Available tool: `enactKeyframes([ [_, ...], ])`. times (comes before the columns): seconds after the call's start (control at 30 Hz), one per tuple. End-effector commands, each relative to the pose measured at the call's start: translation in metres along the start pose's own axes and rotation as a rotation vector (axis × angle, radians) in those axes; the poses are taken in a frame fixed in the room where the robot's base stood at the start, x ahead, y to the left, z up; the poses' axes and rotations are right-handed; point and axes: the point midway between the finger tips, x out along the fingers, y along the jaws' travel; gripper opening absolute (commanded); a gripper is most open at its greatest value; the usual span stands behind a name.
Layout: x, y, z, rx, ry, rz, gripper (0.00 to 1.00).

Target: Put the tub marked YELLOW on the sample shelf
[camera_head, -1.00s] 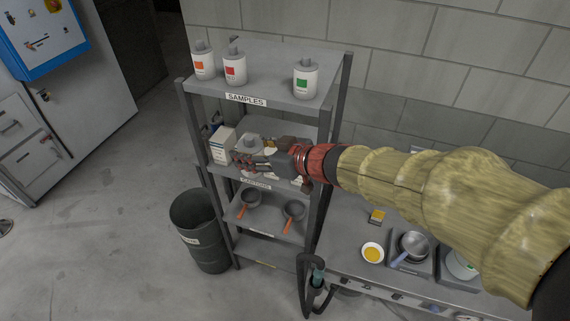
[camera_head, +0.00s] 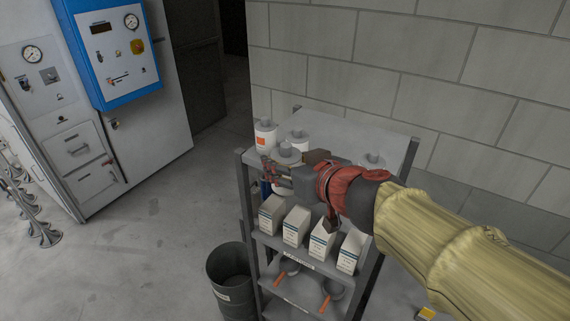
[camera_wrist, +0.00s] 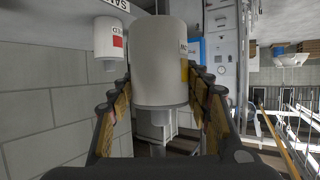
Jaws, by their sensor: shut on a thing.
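My gripper (camera_wrist: 155,95) is shut on a white tub (camera_wrist: 160,60) with a grey lid. A yellow patch shows at the tub's right edge in the wrist view, which is upside down. In the head view the held tub (camera_head: 287,156) is at about the height of the sample shelf (camera_head: 345,128), at its front edge. I cannot tell whether it touches the shelf.
Several white cartons (camera_head: 294,226) stand on the shelf below. Pans (camera_head: 290,268) lie lower still. A dark bin (camera_head: 231,281) stands on the floor at the rack's left. A block wall (camera_head: 410,65) is behind the rack.

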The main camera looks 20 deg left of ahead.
Motion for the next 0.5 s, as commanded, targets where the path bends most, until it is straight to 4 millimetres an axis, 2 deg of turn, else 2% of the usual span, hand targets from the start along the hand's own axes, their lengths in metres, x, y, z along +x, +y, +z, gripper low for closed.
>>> enactKeyframes([
  [0.17,-0.003,0.015,-0.004,0.019,0.004,0.049,0.33],
  [0.33,0.004,0.033,0.0,0.043,0.001,0.096,0.33],
  [0.5,0.003,0.04,0.003,0.052,0.003,0.122,0.33],
])
